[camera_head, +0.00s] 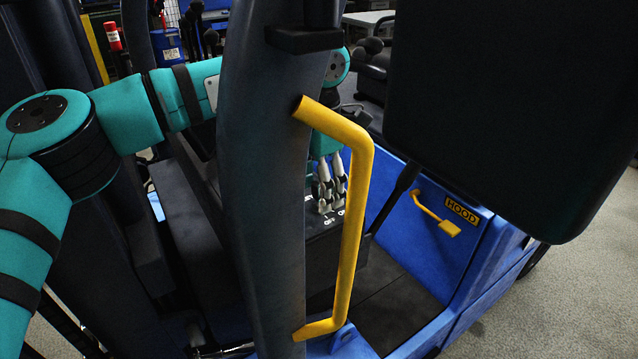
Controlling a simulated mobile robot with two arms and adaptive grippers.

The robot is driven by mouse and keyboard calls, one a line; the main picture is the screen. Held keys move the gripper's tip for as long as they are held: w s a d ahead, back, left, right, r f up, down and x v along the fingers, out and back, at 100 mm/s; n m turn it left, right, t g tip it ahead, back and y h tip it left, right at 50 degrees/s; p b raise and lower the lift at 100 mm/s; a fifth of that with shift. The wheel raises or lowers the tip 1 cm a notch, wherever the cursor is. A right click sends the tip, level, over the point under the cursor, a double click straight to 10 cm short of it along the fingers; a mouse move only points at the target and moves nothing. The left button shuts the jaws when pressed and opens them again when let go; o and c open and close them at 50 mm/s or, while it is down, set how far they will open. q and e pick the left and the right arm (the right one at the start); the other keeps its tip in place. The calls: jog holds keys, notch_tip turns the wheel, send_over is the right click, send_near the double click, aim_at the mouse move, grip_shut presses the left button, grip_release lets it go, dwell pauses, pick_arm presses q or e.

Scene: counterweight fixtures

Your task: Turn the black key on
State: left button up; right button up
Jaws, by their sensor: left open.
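My left arm, in teal sleeves, comes in from the left and passes behind a thick dark post. My left gripper (332,192) shows between that post and a yellow grab handle. Its grey fingers point down at a dark control panel (325,243) with small white markings. The fingers are open, just above or at the panel's top; I cannot tell whether they touch it. The black key is not clearly visible; the gripper, post and handle hide part of the panel. My right gripper is not in view.
The dark post (262,200) and yellow handle (352,225) stand in front of the panel. A large black block (500,110) hangs at upper right. The blue vehicle body (425,250) has a HOOD label (462,210) and a yellow lever (435,215). Grey floor is clear at right.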

pick_arm(q)
jog(key=c, duration=1.1)
jog(key=shift+c, duration=0.2)
jog(key=shift+m, duration=0.3)
jog(key=m, duration=0.4)
jog(key=shift+r+m, duration=0.1)
jog(key=shift+m, duration=2)
jog(key=o, duration=1.1)
